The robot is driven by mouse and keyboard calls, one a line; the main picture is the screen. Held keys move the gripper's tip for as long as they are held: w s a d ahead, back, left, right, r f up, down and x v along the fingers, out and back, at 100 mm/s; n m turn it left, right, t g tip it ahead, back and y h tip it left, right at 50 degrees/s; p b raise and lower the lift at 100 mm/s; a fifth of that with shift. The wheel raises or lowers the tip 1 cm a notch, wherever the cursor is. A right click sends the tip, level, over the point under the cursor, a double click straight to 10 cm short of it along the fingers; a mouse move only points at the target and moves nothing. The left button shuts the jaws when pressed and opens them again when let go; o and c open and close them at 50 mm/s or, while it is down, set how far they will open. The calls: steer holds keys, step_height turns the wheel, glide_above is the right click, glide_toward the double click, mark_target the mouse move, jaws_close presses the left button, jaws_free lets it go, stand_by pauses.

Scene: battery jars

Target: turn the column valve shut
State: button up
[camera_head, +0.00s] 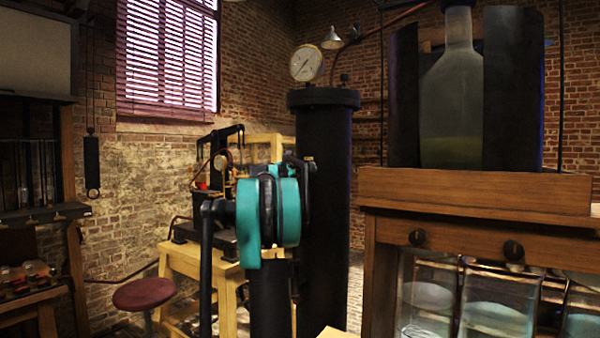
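A tall black column (326,235) stands in the middle, upright, with a wide flanged cap and a round white dial gauge (306,63) above it. My arm, with teal and black joints, stands in front of the column's left side and hides part of it. A small dark piece with a brass-coloured tip (308,159) shows between my arm and the column. I cannot tell whether it is part of the valve. No valve handle can be clearly made out. I cannot make out my gripper's fingers anywhere in the view.
A wooden cabinet (475,190) holding glass jars (498,300) stands close on the right, with a large bottle (455,95) on top. A wooden bench (190,262) with apparatus and a red stool (144,293) stand to the left. Shelving is at far left.

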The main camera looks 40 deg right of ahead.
steer(key=m, duration=0.6)
steer(key=shift+m, duration=0.4)
steer(key=m+g, duration=0.1)
steer(key=m, duration=0.5)
steer(key=shift+h, duration=0.4)
steer(key=shift+m, duration=0.4)
steer(key=o, duration=1.2)
steer(key=v, duration=1.2)
